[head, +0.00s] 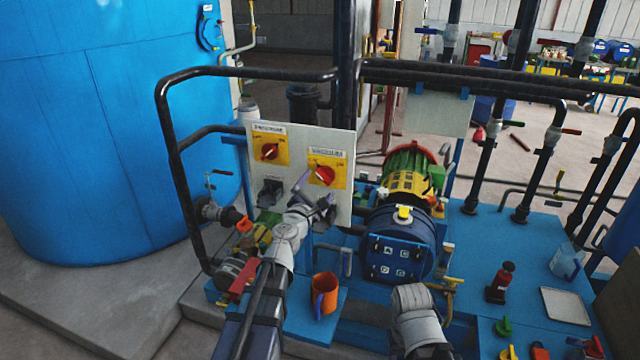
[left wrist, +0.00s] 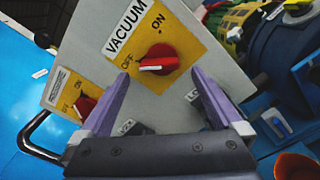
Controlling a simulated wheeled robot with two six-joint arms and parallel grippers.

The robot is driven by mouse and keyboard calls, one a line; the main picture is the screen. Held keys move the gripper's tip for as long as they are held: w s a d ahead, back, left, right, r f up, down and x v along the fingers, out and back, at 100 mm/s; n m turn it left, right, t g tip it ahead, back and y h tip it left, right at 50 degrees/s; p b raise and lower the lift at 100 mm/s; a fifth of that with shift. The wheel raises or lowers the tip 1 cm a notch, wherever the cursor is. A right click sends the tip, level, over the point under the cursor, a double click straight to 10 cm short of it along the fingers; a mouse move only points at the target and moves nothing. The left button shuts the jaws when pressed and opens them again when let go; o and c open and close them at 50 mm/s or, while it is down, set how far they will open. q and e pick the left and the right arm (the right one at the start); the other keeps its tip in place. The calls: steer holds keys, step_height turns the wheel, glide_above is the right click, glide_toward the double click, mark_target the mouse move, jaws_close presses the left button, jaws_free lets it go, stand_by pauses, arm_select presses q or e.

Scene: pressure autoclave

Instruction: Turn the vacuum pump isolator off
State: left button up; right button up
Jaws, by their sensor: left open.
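The vacuum isolator is a red knob (head: 325,174) on a yellow plate labelled VACUUM, on a pale panel. In the left wrist view the knob (left wrist: 163,55) carries a white mark. The mark lies on the left, towards the word OFF; ON is above the knob. My left gripper (head: 316,196) is in front of the panel, just below the knob. Its purple fingers (left wrist: 160,74) are open and empty, spread to either side of the knob and apart from it in the picture. I cannot tell the remaining gap in depth. My right gripper is not in view.
A similar red knob (head: 269,151) on a yellow plate is at the panel's upper left. Black pipe rails (head: 250,72) surround the panel. A blue pump (head: 398,242) stands to the right. An orange mug (head: 325,290) is below the panel. A big blue tank (head: 90,130) fills the left.

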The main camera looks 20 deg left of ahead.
arm_select(q)
steer(key=s, duration=0.4)
steer(key=shift+s+a, duration=0.1)
steer(key=shift+s, duration=0.05)
steer(key=s+d+f+m+g+h, duration=0.35)
steer(key=d+f+m, duration=0.3)
steer(key=m, duration=0.25)
steer(key=s+d+f+m+g+h, duration=0.3)
steer(key=d+f+m+g, duration=0.2)
steer(key=d+m, duration=0.25)
steer(key=s+a+f+m+g+y, duration=0.3)
steer(key=s+f+m+g+y, duration=0.15)
steer(key=s, duration=0.35)
steer(key=s+a+f+m+g+y, duration=0.35)
steer(key=s+f+m, duration=0.25)
steer(key=s, duration=0.2)
steer(key=s+d+r+m+g+p, duration=0.1)
steer(key=s+d, duration=0.4)
steer(key=d, duration=0.5)
steer(key=r+m+g, duration=0.1)
steer(key=m, duration=0.1)
steer(key=shift+m+p, duration=0.3)
steer(key=shift+p, duration=0.1)
